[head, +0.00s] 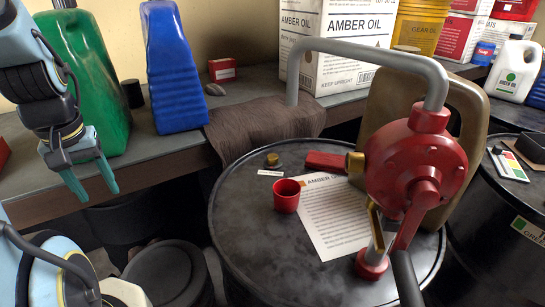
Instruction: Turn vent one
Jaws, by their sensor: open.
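A small brass cap (272,160) sits on the black oil drum (238,228), near the back left of its lid. A small white label (270,173) lies just in front of the cap; its print is too small to read, so I cannot confirm this is vent one. My gripper (98,194) is at the left, with its two teal fingers pointing down and spread apart. It is empty and well to the left of the drum and the cap.
A red cup (286,196) and a printed sheet (322,215) lie on the lid. A red hand pump (415,160) with a grey pipe stands at the right. A brown cloth (262,125), green jug (88,75) and blue jug (172,65) are on the bench behind.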

